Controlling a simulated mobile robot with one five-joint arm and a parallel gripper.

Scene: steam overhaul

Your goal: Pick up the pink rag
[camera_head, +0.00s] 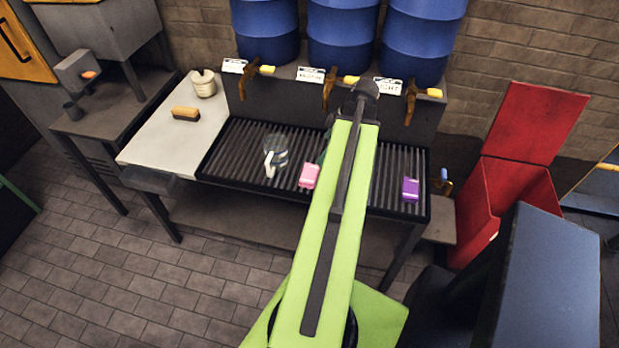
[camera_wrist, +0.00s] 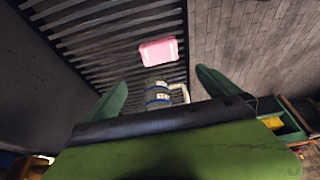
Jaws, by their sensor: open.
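The pink rag (camera_head: 309,176) is a small folded block lying on the slatted black rack, just left of my green arm in the head view. In the wrist view the pink rag (camera_wrist: 158,52) lies on the slats, beyond the fingertips and roughly midway between them. My gripper (camera_wrist: 161,76) is open, with its two green fingers apart and nothing held. The fingers do not touch the rag. In the head view my arm hides most of the gripper.
A clear mug with a white handle (camera_head: 275,154) stands left of the rag; in the wrist view the mug (camera_wrist: 158,97) shows between the fingers. A purple rag (camera_head: 411,189) lies right on the rack (camera_head: 235,150). Blue barrels with taps (camera_head: 342,45) stand behind. A red bin (camera_head: 495,195) is right.

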